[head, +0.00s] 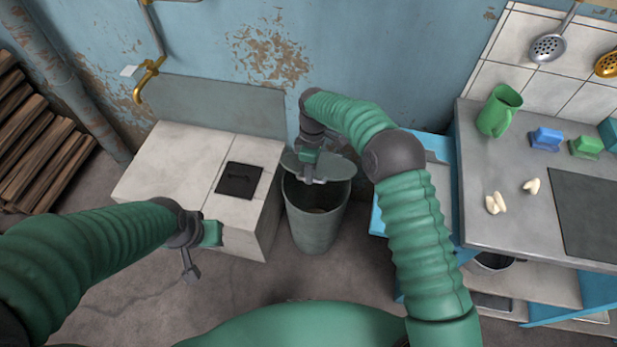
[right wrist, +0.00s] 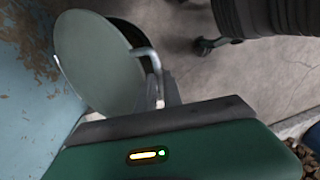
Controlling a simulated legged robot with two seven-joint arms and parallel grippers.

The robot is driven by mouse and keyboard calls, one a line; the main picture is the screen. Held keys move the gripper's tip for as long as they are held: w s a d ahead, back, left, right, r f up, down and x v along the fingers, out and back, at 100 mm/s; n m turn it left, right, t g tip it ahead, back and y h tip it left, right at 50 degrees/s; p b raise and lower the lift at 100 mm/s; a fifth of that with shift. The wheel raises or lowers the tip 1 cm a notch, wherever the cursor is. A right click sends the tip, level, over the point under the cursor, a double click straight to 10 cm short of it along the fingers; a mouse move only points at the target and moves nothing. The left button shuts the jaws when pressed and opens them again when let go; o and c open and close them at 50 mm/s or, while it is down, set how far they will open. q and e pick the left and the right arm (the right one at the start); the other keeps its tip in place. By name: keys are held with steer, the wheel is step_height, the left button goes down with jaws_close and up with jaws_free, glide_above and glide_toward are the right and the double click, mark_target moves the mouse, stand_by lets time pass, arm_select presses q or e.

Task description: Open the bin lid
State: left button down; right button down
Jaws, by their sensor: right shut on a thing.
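A grey-green bin (head: 313,229) stands on the floor between the white stove block and the blue counter. Its round lid (head: 338,168) is tilted up at the back of the rim, and the dark inside of the bin shows in front of it. My right gripper (head: 310,180) is at the lid and shut on its handle. In the right wrist view the lid (right wrist: 95,62) is a plain disc with a curved metal handle (right wrist: 150,58) at the jaws. My left gripper (head: 190,267) hangs in front of the stove block, away from the bin; its jaws are unclear.
The white block (head: 165,165) with a black hatch (head: 239,180) stands left of the bin. The counter (head: 475,215) at the right holds a green jug (head: 499,110), sponges and pale pieces. Firewood (head: 45,150) lies far left. Floor in front of the bin is bare.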

steer(key=shift+w+d, duration=0.3)
steer(key=c, duration=1.7)
jaws_free()
steer(key=shift+f, duration=0.1)
steer(key=shift+c, duration=0.2)
steer(key=shift+o, duration=1.3)
steer(key=shift+w+f, duration=0.25)
arm_select(q)
steer(key=shift+w+d+f, duration=0.1)
steer(key=shift+w+d, duration=0.05)
steer(key=shift+w, duration=0.2)
arm_select(e)
steer(key=shift+s+r, duration=0.15)
